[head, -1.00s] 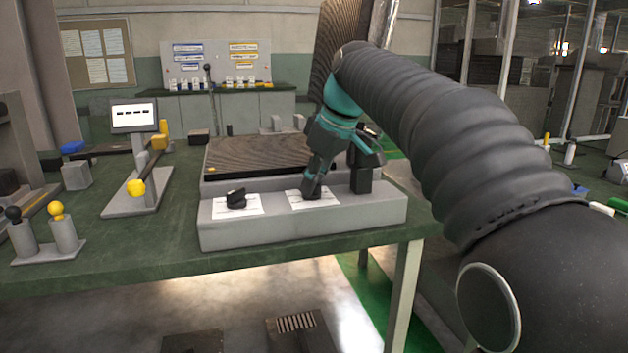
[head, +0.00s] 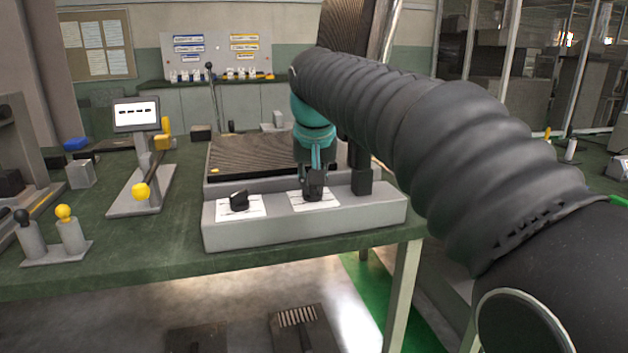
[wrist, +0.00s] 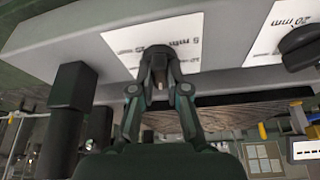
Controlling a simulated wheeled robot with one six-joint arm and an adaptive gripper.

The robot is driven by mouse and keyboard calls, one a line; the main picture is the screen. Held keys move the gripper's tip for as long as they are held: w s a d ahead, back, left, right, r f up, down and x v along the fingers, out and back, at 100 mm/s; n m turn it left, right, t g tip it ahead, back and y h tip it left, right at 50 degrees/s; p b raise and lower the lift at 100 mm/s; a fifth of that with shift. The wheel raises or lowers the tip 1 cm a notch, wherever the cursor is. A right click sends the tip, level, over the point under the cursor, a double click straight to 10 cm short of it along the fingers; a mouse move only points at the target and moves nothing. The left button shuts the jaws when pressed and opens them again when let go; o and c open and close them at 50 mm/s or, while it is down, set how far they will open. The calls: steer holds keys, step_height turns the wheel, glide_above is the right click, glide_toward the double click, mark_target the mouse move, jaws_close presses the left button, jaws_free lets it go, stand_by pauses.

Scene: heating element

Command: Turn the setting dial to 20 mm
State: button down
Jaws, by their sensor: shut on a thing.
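A grey console (head: 300,228) on the green bench carries two black dials, each on a white label plate. My gripper (head: 314,194) points down at the right-hand plate (head: 333,203) and is shut on its dial, which my fingers mostly hide. In the wrist view my gripper (wrist: 158,65) is shut over the same plate (wrist: 190,30), where the upside-down text "5 mm" shows and another mark is partly hidden. The left-hand dial (head: 239,201) stands free on its plate (head: 258,208). In the wrist view this other dial (wrist: 300,45) has "20 mm" printed beside it.
A black post (head: 361,180) stands on the console just right of my gripper. A dark ribbed plate (head: 250,153) lies behind. A stand with a yellow-knobbed lever (head: 141,191) and a small display (head: 136,113) are to the left. The bench's front edge is close to the console.

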steer(key=m+h, duration=0.1)
steer(key=m, duration=0.3)
steer(key=shift+a+m+h, duration=0.15)
steer(key=shift+m+h, duration=0.15)
steer(key=shift+h, duration=0.1)
steer(key=shift+w+m+g+h, duration=0.1)
steer(key=shift+m+g+h, duration=0.3)
steer(key=shift+m, duration=0.85)
steer(key=shift+m+g+h, duration=0.2)
steer(key=shift+m+h, duration=0.3)
steer(key=shift+m, duration=0.75)
steer(key=c, duration=1.2)
jaws_free()
steer(key=shift+o, duration=0.2)
steer(key=v, duration=1.2)
steer(key=shift+w, duration=0.1)
